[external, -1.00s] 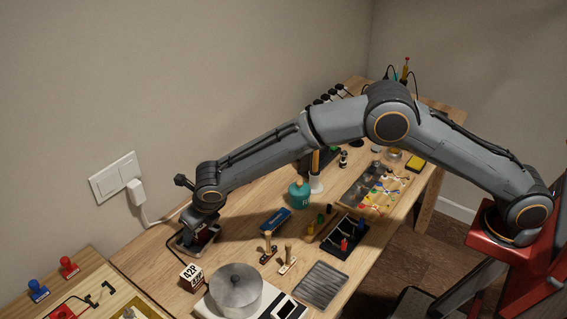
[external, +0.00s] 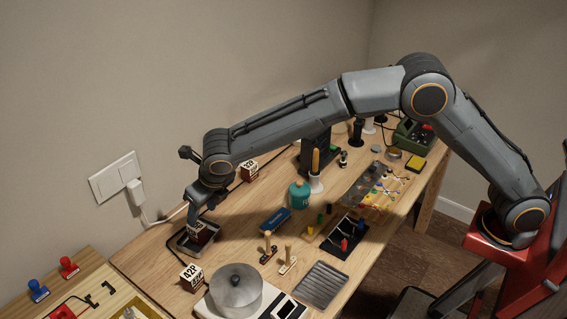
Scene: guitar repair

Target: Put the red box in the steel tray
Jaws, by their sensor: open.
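My gripper (external: 196,217) is at the left of the bench, open and pointing down. A dark red box with a pale top (external: 204,235) is just below it, inside a small grey steel tray (external: 180,247). The gripper partly covers the box and tray, and I cannot tell whether the fingertips still touch the box. A similar box marked 42P (external: 192,278) stands in front of the tray. Another such box (external: 249,171) stands farther back on the bench.
A grey pot (external: 236,291) stands at the front. A ribbed metal tray (external: 321,286), blue box (external: 275,221), wooden-handled tools (external: 268,247) and teal bottle (external: 299,195) occupy the middle. A cable runs from the wall socket (external: 118,178) behind the grey tray.

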